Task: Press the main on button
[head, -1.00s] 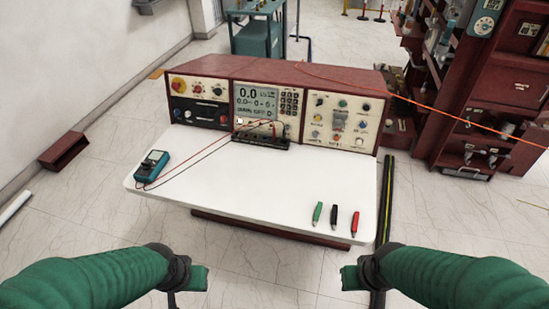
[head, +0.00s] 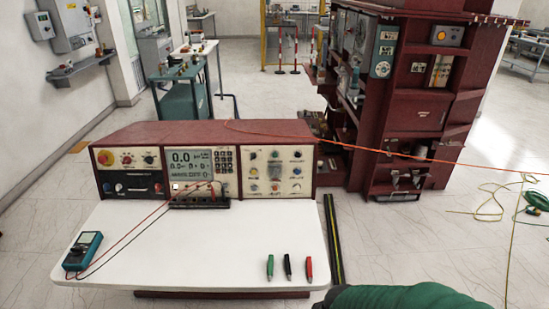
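The red control console (head: 205,132) stands at the back of a white bench top. Its left panel (head: 129,159) has a red-on-yellow knob (head: 105,157) and other knobs. The middle panel has a lit display (head: 190,165) and a keypad. The right panel (head: 277,172) carries several small coloured buttons and knobs. The labels are too small to read, so I cannot tell which is the main on button. My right arm's green sleeve enters at the bottom right, well short of the console; its gripper is cut off by the lower edge. My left gripper is out of view.
The white bench top (head: 200,240) holds a blue multimeter (head: 83,251) with leads to a black terminal strip, and green, black and red clips (head: 288,267). An orange cable (head: 400,155) runs from the console to the right. A tall red cabinet (head: 415,105) stands behind right.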

